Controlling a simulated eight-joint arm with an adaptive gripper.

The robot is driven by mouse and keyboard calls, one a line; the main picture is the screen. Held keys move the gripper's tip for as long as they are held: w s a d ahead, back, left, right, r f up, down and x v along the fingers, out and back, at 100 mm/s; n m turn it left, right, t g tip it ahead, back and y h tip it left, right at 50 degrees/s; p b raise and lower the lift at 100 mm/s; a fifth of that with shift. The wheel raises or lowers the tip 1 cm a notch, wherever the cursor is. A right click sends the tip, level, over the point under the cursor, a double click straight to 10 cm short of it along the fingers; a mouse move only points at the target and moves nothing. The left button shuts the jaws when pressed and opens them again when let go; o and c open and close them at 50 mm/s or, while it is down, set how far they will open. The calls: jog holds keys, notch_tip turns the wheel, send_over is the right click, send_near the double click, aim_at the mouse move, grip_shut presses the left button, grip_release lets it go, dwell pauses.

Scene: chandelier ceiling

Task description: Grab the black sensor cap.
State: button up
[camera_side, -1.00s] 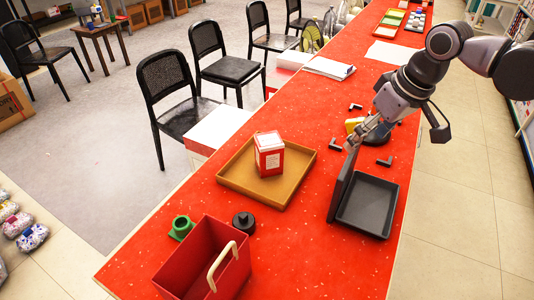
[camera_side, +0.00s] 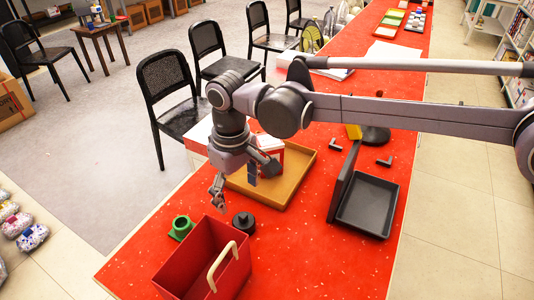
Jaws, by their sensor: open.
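The black sensor cap (camera_side: 244,222) is a short round piece with a narrower top. It stands on the red table just behind the red bin with a cream handle. My gripper (camera_side: 218,201) is open and points downward, above and a little left of the cap in the picture. Its fingers look empty and apart from the cap.
A green fitting (camera_side: 181,227) sits left of the cap. The red bin (camera_side: 176,262) stands in front. A tan tray (camera_side: 300,176) holds a red and white box (camera_side: 297,158), partly hidden by my arm. An open black case (camera_side: 368,206) lies to the right.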

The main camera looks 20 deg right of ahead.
aim_at(243, 215)
notch_tip(243, 215, down, 5)
jog(key=shift+f, duration=0.1)
jog(key=shift+w+d+f, duration=0.1)
jog(key=shift+d+f, duration=0.05)
jog(key=shift+f, duration=1.2)
jog(key=shift+w+d+f, duration=0.1)
jog(key=shift+d+f, duration=0.05)
jog(key=shift+f, duration=1.2)
jog(key=c, duration=1)
